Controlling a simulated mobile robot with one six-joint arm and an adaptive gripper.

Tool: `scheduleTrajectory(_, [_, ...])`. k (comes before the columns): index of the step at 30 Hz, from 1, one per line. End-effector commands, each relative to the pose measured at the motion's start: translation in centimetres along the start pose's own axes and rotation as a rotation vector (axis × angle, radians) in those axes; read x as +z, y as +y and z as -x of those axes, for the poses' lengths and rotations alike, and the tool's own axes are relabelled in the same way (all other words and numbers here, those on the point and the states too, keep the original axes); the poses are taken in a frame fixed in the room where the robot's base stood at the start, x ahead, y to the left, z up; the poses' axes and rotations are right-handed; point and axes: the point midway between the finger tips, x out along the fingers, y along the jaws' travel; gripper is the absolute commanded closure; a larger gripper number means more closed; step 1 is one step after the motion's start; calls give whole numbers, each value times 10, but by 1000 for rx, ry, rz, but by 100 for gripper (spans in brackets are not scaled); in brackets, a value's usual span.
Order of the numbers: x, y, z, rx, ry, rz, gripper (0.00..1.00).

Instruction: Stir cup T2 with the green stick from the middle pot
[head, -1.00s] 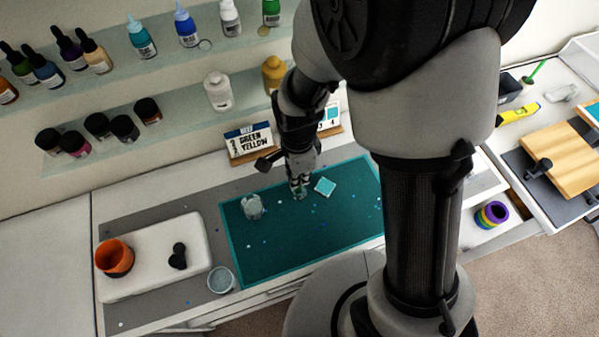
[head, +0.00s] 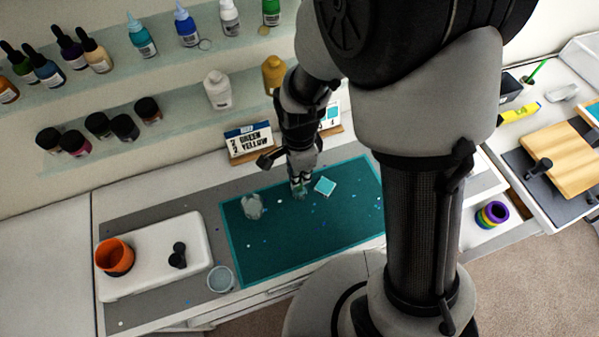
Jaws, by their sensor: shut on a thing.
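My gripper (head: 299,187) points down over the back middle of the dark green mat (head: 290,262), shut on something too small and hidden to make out. A small clear cup (head: 300,194) seems to stand right at its fingertips. A second clear cup (head: 252,206) stands on the mat to the left. A third cup (head: 220,279) with pale contents stands on the grey surface by the mat's front left corner. No label T2 is readable on any cup. A thin green stick (head: 537,70) stands on the far right table; its holder is barely visible.
A white tray (head: 200,238) at left bears an orange cup (head: 117,259) and black pieces (head: 178,256). Cards (head: 248,140) stand behind the mat. Bottles line the wall shelves. The mat's front is clear.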

Motion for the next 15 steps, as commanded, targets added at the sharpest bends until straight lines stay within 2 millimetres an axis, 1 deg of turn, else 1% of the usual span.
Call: scheduleTrajectory(15, [0,0,46,-1,0,0,100])
